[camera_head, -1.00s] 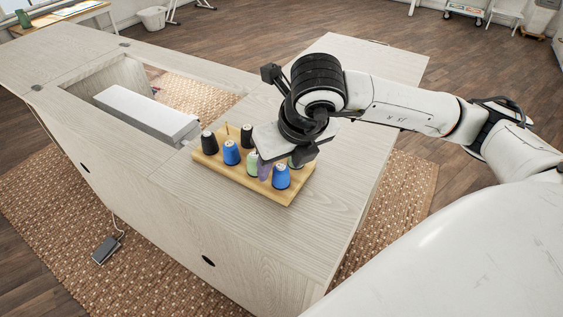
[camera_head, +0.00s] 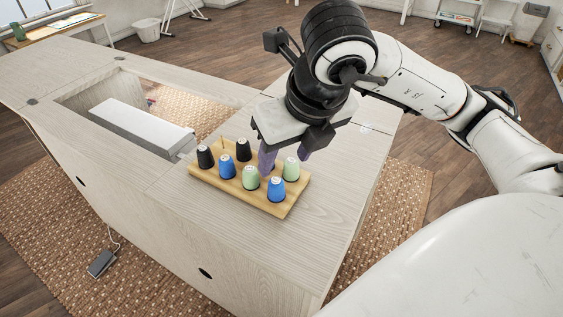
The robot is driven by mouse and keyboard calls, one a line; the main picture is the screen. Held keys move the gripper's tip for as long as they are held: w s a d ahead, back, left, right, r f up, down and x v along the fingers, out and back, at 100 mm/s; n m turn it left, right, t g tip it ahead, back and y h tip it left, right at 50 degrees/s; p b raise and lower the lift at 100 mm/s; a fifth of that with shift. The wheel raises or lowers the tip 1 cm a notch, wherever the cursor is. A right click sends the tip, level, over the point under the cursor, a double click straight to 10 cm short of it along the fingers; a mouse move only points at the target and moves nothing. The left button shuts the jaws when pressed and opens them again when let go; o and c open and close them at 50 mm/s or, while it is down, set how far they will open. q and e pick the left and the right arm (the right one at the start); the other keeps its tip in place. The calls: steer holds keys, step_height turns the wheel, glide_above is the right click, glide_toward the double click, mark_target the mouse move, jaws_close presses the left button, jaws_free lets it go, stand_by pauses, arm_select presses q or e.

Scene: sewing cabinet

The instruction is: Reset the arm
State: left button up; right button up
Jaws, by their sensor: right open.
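My right gripper (camera_head: 287,151) is open above the back right of a wooden spool rack (camera_head: 230,190). Its purple-tipped fingers point down, with no thread spool clearly held between them. Another green spool (camera_head: 250,177), a front blue spool (camera_head: 276,189), a second blue spool (camera_head: 227,167), a black spool (camera_head: 205,157) and another black spool (camera_head: 243,150) stand upright on the rack. My left gripper is not in view.
The rack sits on a pale wooden cabinet top (camera_head: 215,240). A white block-shaped machine part (camera_head: 140,125) lies in the cabinet's opening to the left. The top is clear in front of the rack. A woven rug (camera_head: 50,225) and a pedal (camera_head: 101,263) lie on the floor.

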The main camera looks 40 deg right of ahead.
steer(key=shift+s+r, duration=0.15)
steer(key=shift+r, duration=0.2)
stand_by(0.3)
